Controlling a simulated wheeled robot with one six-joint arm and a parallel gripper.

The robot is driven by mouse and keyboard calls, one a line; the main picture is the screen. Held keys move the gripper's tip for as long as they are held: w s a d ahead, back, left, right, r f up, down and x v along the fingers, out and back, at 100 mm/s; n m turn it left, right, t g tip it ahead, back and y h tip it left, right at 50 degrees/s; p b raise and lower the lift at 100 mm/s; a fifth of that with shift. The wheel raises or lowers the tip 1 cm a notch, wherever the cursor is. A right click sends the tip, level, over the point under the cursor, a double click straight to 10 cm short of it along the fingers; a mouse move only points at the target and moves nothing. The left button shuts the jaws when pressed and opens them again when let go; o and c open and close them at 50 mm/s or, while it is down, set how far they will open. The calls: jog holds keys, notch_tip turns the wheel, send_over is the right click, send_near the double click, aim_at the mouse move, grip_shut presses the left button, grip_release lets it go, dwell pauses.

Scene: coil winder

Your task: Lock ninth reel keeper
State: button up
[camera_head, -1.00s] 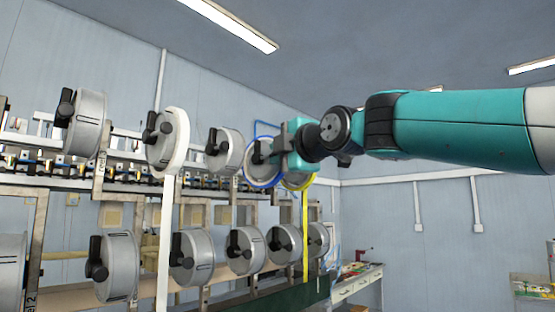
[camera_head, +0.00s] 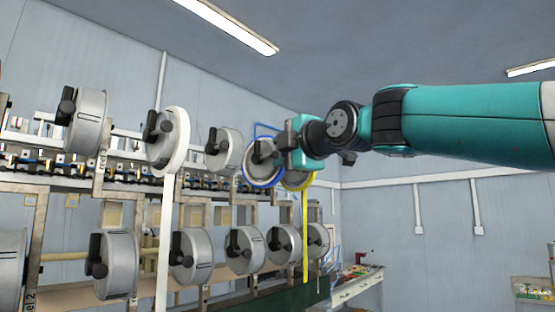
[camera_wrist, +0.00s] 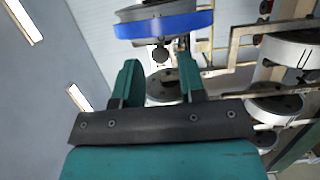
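Grey reels with black keeper levers hang in two rows on a rack. I cannot tell by sight which one is the ninth. My gripper (camera_head: 302,143) is at the far end of the upper row, just right of the blue-rimmed reel (camera_head: 262,165) and in front of the yellow-banded reel (camera_head: 298,181), which it mostly hides. In the wrist view, my gripper (camera_wrist: 157,65) is open, its two teal fingers apart. A dark round knob (camera_wrist: 160,54) shows between the fingertips, just below the blue rim (camera_wrist: 165,26). I cannot tell whether the fingers touch it.
A white-banded reel (camera_head: 169,142) and other grey reels line the upper row to the left. More reels, such as one grey reel (camera_head: 192,256), hang below. A bench with drawers (camera_head: 357,285) stands beyond.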

jog(key=b+v, duration=0.3)
jog(key=v, duration=0.3)
dwell(0.3)
jog(key=shift+s, duration=0.1)
jog(key=shift+f, duration=0.15)
jog(key=s+d+f+m+g+h+b, duration=0.1)
jog(key=s+f+m+g, duration=0.2)
jog(key=f, duration=0.7)
jog(key=s+d+f+m+g+h+b, duration=0.1)
jog(key=s+f+m+g, duration=0.15)
jog(key=f, duration=0.75)
jog(key=s+d+f+m+g+h+b, duration=0.1)
jog(key=s+f+m+g, duration=0.2)
jog(key=f, duration=0.6)
jog(key=s+d+f+m+g+h, duration=0.1)
jog(key=s+d+f+m+g, duration=0.1)
jog(key=s+f, duration=0.7)
jog(key=s+d+f+m+g+h+b, duration=0.1)
jog(key=s+d+f+m+g, duration=0.2)
jog(key=s+f, duration=0.7)
jog(key=f+m+g, duration=0.1)
jog(key=m+g, duration=0.1)
jog(key=m, duration=0.1)
jog(key=shift+m, duration=0.35)
